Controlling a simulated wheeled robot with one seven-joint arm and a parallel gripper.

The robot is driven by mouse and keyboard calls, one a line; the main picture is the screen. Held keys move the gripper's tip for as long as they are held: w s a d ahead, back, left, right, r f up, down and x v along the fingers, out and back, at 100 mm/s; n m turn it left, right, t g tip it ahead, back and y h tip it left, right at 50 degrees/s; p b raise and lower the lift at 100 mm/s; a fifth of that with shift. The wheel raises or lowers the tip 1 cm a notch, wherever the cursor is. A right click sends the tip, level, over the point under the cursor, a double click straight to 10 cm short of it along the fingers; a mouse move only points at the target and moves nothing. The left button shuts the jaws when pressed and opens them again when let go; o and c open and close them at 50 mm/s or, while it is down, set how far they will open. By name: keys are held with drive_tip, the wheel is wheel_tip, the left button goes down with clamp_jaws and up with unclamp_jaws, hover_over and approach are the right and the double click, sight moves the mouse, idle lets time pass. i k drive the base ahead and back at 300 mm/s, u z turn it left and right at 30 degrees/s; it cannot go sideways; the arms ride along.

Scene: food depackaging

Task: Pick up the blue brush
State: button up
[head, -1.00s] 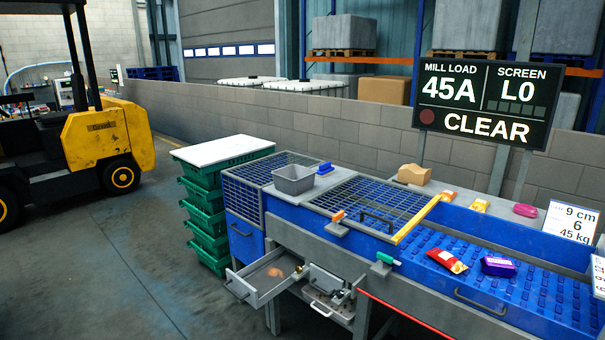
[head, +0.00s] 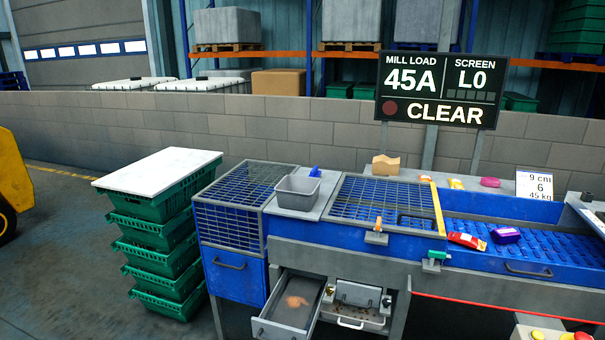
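A small blue object that looks like the blue brush (head: 315,172) is on the grey top of the machine, just behind the grey bin (head: 297,192). The bin hides its lower part, and only a short blue piece shows above the rim. My gripper is not in view.
Blue mesh grilles (head: 380,199) lie right of the bin. A tan block (head: 385,166) sits behind them. A red packet (head: 466,240) and a purple packet (head: 505,235) lie on the blue belt. An open drawer (head: 292,302) juts out in front. Green crates (head: 160,235) stand left.

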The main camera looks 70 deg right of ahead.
sight(315, 173)
drive_tip(key=z, duration=0.4)
drive_tip(key=i, duration=1.6)
drive_tip(key=z, duration=1.7)
drive_tip(key=i, duration=0.95)
drive_tip(key=z, duration=1.05)
